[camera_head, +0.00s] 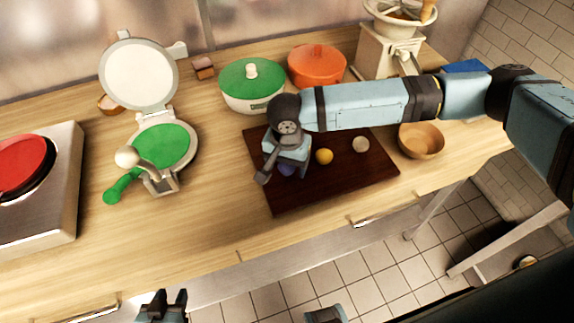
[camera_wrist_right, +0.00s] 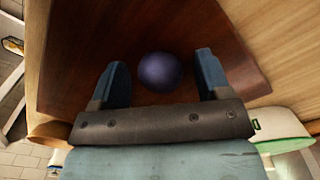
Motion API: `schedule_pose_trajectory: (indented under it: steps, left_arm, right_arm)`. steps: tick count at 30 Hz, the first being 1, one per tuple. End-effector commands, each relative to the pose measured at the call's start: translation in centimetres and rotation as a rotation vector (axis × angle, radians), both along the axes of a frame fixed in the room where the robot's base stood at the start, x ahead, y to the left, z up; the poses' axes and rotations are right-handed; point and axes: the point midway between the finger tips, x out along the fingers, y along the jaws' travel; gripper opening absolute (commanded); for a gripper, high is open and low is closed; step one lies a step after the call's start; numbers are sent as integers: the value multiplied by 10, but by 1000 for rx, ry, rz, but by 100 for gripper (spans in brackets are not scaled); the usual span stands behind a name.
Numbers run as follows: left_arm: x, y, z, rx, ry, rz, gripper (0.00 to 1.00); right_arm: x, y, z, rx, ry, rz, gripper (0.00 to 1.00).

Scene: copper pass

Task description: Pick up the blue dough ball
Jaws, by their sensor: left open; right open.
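The blue dough ball (camera_head: 287,170) rests on the dark wooden board (camera_head: 335,190), partly hidden by my right gripper in the head view. In the right wrist view the ball (camera_wrist_right: 160,72) lies between the two spread fingers, with a gap on each side. My right gripper (camera_head: 275,172) is open over the left part of the board; its fingers also show in the wrist view (camera_wrist_right: 162,62). My left gripper (camera_head: 166,296) is open and empty at the bottom of the head view, in front of the counter.
A yellow ball (camera_head: 324,156) and a pale ball (camera_head: 361,145) lie on the board. A wooden bowl (camera_head: 421,141) stands right of it. Behind are a green-lidded pot (camera_head: 252,78) and an orange pot (camera_head: 317,66). An open press (camera_head: 165,146) stands left, with bare counter between.

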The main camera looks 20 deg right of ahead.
Motion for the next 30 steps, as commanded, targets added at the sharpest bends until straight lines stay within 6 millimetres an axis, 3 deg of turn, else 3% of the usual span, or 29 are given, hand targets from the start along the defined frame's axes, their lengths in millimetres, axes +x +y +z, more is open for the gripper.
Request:
schedule_pose_trajectory:
  steps: [5,9,12,23,30]
  left_arm:
    - [0,0,0,0,0,0,43]
    - [0,0,0,0,-1,0,43]
    - [0,0,0,0,-1,1,43]
    - [0,0,1,0,-1,1,43]
    - [1,0,3,0,-2,1,43]
  right_arm:
    - [0,0,0,0,0,1,68]
    - [0,0,0,1,1,1,36]
    - [0,0,0,1,1,1,18]
    - [0,0,5,1,0,1,17]
    - [0,0,36,2,-2,1,17]
